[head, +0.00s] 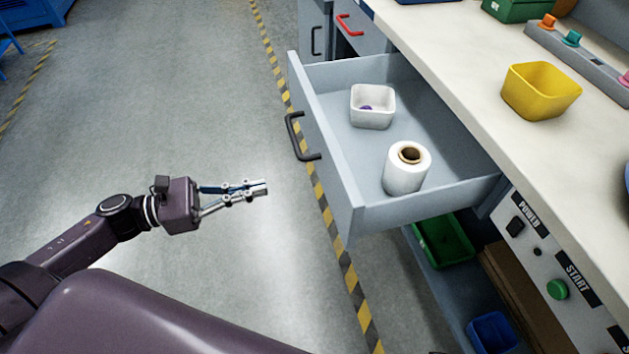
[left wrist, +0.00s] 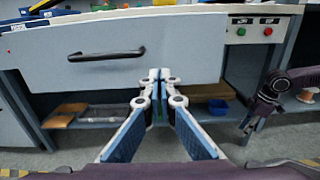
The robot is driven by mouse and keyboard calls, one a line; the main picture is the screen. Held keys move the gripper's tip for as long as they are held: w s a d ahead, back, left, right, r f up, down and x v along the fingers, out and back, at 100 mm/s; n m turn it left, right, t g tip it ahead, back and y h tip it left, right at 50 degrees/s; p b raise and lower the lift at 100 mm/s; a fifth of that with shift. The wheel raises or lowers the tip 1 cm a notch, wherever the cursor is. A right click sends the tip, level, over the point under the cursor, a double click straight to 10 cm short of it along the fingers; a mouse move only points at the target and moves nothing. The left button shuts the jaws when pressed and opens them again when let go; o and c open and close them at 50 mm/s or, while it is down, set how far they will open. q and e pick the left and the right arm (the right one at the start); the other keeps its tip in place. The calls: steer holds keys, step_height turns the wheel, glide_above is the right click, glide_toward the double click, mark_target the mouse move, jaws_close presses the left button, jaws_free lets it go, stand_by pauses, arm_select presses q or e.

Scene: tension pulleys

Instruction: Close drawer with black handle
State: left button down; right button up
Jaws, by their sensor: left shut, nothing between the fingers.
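The grey drawer (head: 345,185) is pulled out from under the workbench. Its black handle (head: 300,138) is on the front panel. Inside are a white square container (head: 372,106) with a small purple thing in it and a white roll with a brown core (head: 408,168). My left gripper (head: 264,187) is shut and empty, left of the drawer front and apart from it in the head view. In the left wrist view the drawer front (left wrist: 190,50) and handle (left wrist: 107,55) are ahead of the shut fingertips (left wrist: 160,78).
The bench top (head: 455,70) holds a yellow bin (head: 540,90). A control panel with a green button (head: 557,289) is right of the drawer. Green (head: 443,240) and blue (head: 492,332) bins sit below. Another black-handled drawer front (head: 315,38) is farther back.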

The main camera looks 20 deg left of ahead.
arm_select(q)
glide_toward(326, 174)
steer(key=x, duration=0.5)
steer(key=shift+w, duration=0.15)
steer(key=shift+x, duration=0.8)
steer(key=shift+w+d+f, duration=0.1)
arm_select(e)
steer(key=shift+w+r, duration=0.15)
steer(key=shift+r, duration=0.4)
